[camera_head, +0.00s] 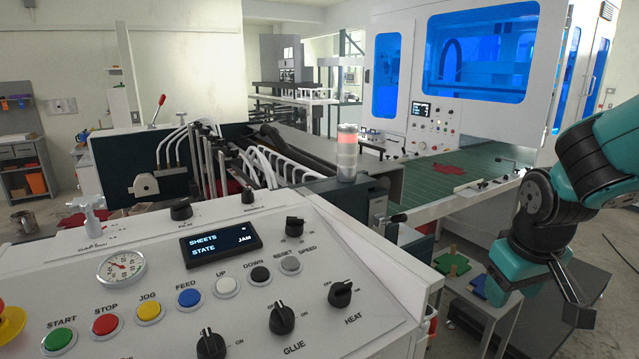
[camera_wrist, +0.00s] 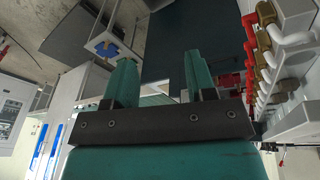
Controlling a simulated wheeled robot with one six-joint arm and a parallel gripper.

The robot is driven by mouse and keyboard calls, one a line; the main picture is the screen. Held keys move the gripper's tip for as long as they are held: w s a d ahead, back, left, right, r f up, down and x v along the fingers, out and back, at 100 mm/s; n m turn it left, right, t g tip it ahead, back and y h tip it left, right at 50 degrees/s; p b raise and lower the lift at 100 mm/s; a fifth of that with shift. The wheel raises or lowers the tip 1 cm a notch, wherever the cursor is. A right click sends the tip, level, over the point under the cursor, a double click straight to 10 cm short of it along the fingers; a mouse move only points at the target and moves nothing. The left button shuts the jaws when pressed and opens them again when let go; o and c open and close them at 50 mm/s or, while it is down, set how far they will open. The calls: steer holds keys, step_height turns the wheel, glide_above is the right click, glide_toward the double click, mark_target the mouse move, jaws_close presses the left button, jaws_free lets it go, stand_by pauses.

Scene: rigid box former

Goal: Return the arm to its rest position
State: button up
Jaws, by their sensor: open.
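My teal and black arm enters from the right edge in the head view. My gripper (camera_head: 578,306) hangs low at the right, to the right of the control panel (camera_head: 240,290) and clear of it. In the wrist view my gripper (camera_wrist: 158,82) shows two teal fingers set well apart on a dark bar. Nothing is between the fingers, so it is open and empty. The fingertips in the head view are partly hidden by the dark wrist parts.
The panel display (camera_head: 220,244) reads SHEETS and STATE JAM. A signal tower (camera_head: 347,153) glows red. Red-handled valves with brass fittings (camera_wrist: 262,55) line the wrist view's right side.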

steer(key=s+f+m, duration=0.2)
steer(key=s, duration=0.4)
steer(key=s+a+n+g+y+b, duration=0.2)
steer(key=s+a+n+y+b, duration=0.3)
steer(key=s+a, duration=0.7)
steer(key=a+n+b, duration=0.2)
steer(key=b, duration=0.1)
steer(key=shift+s+a+f+g, duration=0.2)
steer(key=shift+s+a+g, duration=0.05)
steer(key=shift+a+g, duration=0.05)
